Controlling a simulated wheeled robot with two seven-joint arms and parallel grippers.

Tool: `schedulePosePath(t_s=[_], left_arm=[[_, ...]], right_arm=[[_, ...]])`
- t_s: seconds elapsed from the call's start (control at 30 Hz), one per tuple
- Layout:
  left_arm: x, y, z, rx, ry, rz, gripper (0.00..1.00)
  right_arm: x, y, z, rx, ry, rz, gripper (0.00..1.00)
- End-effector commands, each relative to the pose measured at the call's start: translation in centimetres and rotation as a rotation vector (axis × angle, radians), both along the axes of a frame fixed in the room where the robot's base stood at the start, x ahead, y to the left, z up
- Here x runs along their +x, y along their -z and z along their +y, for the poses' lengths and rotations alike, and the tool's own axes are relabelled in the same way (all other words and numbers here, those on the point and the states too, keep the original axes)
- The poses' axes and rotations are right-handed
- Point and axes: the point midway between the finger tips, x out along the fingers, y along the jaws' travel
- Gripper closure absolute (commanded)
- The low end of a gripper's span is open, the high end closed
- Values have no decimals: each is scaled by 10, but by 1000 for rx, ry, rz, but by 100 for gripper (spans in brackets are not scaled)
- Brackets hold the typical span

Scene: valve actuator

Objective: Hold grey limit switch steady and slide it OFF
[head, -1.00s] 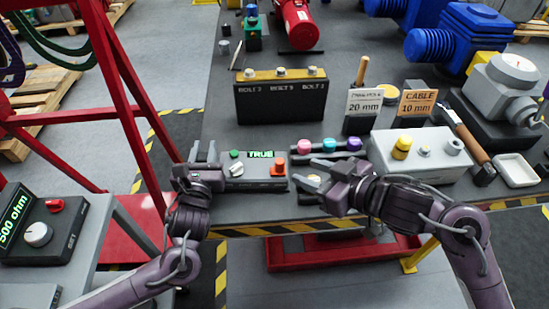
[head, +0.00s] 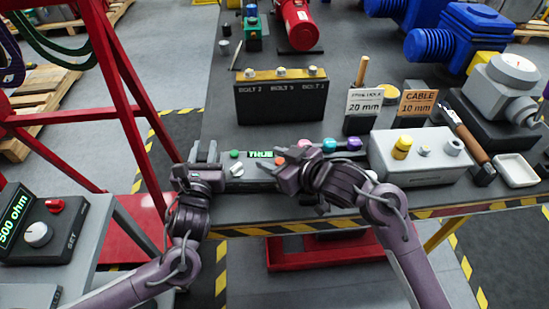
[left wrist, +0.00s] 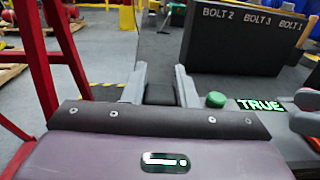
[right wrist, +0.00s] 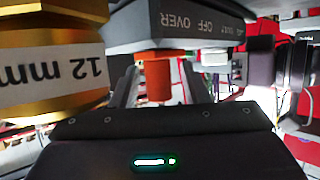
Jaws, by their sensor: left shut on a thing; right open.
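The grey limit switch (head: 256,170) lies near the table's front edge, with a green button (head: 234,154), a lit TRUE display (head: 261,155) and a white knob (head: 236,170). My left gripper (head: 205,153) is shut on its left end; a dark grey part shows between the fingers in the left wrist view (left wrist: 160,93). My right gripper (head: 282,160) is open at its right end. In the right wrist view an orange slider (right wrist: 157,80) stands between the open fingers, below a dark face lettered OFF and OVER (right wrist: 195,25). Finger contact cannot be told.
Pink, teal (head: 329,145) and purple (head: 354,144) knobs stand just right of my right gripper. A grey box with a yellow knob (head: 402,148) is further right. A black bolt block (head: 282,102) stands behind. A gold 12 mm part (right wrist: 50,70) is close in the right wrist view.

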Motion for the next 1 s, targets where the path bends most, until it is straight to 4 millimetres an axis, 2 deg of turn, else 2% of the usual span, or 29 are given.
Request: schedulePosePath(t_s=[0.07, 0.3, 0.4, 0.6, 0.8, 1.0], left_arm=[[-2, 7, -2, 5, 5, 15, 100], [-3, 7, -2, 5, 5, 16, 100], [-3, 7, -2, 5, 5, 16, 100], [-3, 8, -2, 5, 5, 16, 100], [-3, 8, -2, 6, 6, 16, 100], [-3, 7, -3, 6, 7, 16, 100]], right_arm=[[0, 0, 0, 0, 0, 0, 59], [0, 0, 0, 1, 0, -1, 90], [0, 0, 0, 1, 0, -1, 100], [0, 0, 1, 1, -1, -1, 100], [2, 0, 27, 4, -2, -1, 100], [2, 0, 35, 1, -3, -1, 100]])
